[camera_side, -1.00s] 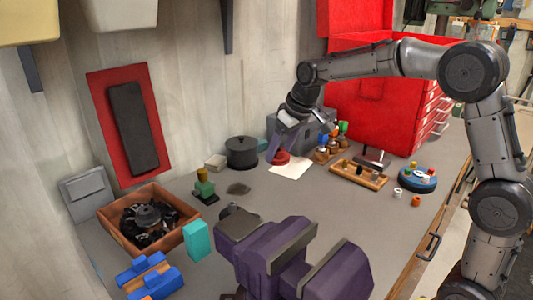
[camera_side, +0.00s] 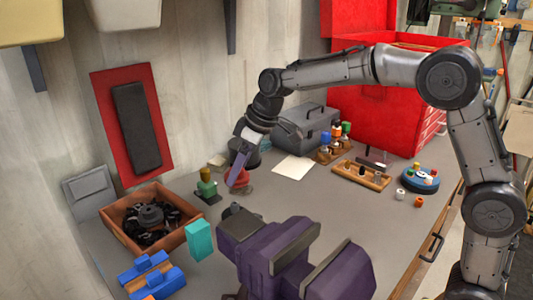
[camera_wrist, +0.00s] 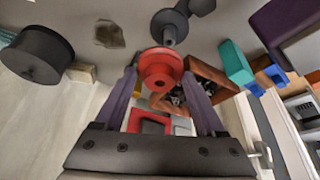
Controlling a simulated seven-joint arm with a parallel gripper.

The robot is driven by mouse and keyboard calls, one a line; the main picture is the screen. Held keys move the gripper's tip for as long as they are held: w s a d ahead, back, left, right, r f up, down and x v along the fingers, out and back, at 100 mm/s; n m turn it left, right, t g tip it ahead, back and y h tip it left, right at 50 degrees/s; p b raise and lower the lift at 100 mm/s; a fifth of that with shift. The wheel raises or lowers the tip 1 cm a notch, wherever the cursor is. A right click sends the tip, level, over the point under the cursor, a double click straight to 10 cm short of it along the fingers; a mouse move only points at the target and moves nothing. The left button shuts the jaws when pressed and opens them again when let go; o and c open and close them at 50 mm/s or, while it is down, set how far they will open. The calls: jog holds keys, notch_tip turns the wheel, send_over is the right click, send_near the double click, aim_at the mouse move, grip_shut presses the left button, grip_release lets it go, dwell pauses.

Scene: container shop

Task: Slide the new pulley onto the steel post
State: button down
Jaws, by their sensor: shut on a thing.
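The red pulley (camera_side: 242,180) is held between the purple fingers of my gripper (camera_side: 235,177), above the bench. In the wrist view the pulley (camera_wrist: 160,68) shows its round face and centre hole, with the gripper (camera_wrist: 161,82) shut on it. A dark grey steel piece, apparently the post (camera_wrist: 168,27), stands just beyond the pulley in the wrist view, apart from it in the picture. In the side view a small dark piece, probably the same post (camera_side: 230,210), shows beside the purple vise. The gap between pulley and post is hard to judge.
The purple vise (camera_side: 270,245) stands in front. A green stand with a yellow top (camera_side: 206,184) is close left of my gripper. A wooden crate of dark parts (camera_side: 119,227) and a teal box (camera_side: 200,240) lie further left.

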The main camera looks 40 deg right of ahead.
aim_at(232, 204)
jog(key=shift+a+f, duration=0.4)
jog(key=shift+a, duration=0.3)
jog(key=shift+f, duration=2)
jog(key=shift+f, duration=1.25)
grip_release()
jog(key=shift+s, duration=0.1)
jog(key=shift+r, duration=3.5)
